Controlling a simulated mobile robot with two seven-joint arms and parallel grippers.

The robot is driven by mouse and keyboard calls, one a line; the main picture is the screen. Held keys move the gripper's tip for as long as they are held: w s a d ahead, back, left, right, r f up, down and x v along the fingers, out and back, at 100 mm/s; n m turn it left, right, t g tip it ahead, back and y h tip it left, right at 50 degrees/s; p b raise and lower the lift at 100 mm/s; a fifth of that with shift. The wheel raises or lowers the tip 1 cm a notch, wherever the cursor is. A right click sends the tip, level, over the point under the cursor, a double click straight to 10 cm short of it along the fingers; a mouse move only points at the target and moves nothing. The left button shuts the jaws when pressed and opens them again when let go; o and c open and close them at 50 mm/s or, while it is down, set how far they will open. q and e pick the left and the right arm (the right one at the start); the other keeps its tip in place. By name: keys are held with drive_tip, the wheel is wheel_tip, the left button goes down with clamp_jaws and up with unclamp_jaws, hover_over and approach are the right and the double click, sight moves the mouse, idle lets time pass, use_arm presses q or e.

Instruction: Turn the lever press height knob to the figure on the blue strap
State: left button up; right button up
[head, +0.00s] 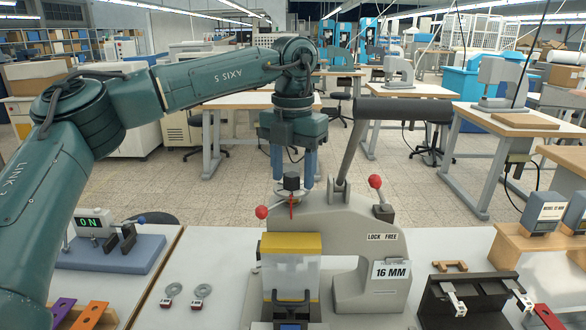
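The lever press (345,232) stands at the front middle of the table, a pale grey casting with a long dark lever handle (402,109). A black height knob (291,182) sits on its top, with a red pointer just below. My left gripper (292,178) points down over it, open, with one blue finger on each side and small gaps to the knob. A white tag reading "16 MM" (391,271) hangs on the press's right side. A label there reads "LOCK FREE" (382,237). I cannot clearly make out a blue strap. My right gripper is out of view.
Red ball knobs (261,212) (375,182) stick out on both sides of the press top. A yellow-topped clear guard (291,258) fronts it. A blue-grey fixture showing "ON" (110,252) and two ring tags stand left. A black fixture (462,300) and wooden stands are right.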

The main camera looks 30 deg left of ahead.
use_arm(q)
drive_tip(key=c, duration=1)
drive_tip(key=shift+o, duration=0.2)
